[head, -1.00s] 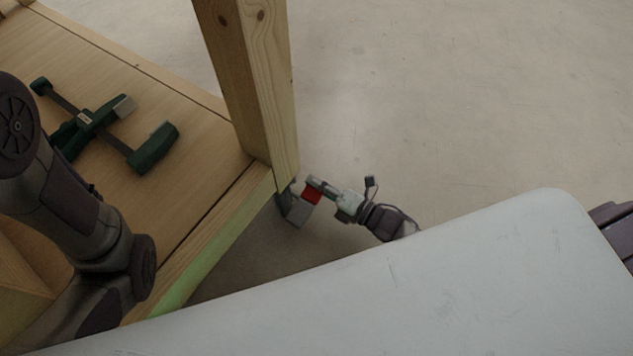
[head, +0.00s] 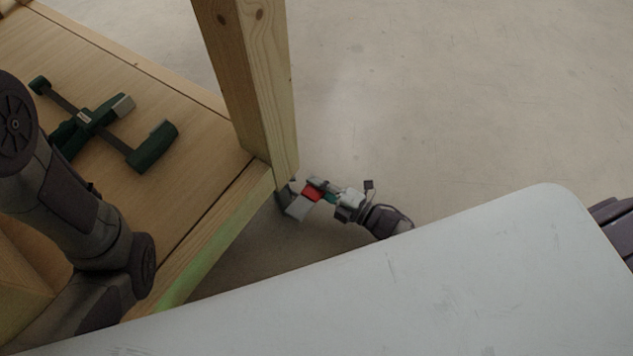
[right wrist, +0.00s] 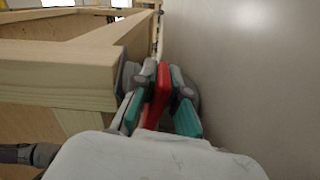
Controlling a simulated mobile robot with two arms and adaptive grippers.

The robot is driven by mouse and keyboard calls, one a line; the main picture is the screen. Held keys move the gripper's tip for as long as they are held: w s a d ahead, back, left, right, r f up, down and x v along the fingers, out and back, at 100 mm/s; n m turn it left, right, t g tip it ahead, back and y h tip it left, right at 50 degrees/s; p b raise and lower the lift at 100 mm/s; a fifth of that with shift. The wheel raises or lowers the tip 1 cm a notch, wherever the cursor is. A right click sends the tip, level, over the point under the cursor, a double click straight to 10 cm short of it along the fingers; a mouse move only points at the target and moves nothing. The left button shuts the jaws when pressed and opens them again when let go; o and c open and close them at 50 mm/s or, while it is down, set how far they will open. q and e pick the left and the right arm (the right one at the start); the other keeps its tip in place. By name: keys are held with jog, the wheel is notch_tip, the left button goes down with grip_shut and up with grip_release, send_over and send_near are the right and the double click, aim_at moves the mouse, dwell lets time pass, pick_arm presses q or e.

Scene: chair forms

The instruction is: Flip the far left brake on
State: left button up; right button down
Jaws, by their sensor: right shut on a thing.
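The red brake lever (head: 312,193) sits on a grey caster (head: 297,207) under the corner of the wooden frame. In the right wrist view the lever (right wrist: 158,95) stands between the two teal and grey fingers. My right gripper (head: 318,190) reaches in from the right, below the wooden post, and is shut on the red lever. It also shows in the right wrist view (right wrist: 156,97). Part of the wheel (right wrist: 186,88) shows behind the fingers. My left arm crosses the left of the head view, but its gripper is out of view.
A wooden platform (head: 190,215) with an upright post (head: 250,80) stands at the left. A green clamp (head: 100,118) lies on the platform. The floor (head: 450,100) to the right is clear. In the right wrist view a wooden beam (right wrist: 60,80) runs close beside the gripper.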

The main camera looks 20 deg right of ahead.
jog(key=shift+f+m, duration=0.2)
jog(key=shift+m, duration=0.2)
jog(key=c, duration=1.2)
grip_release()
jog(key=v, duration=1.2)
jog(key=shift+d, duration=0.1)
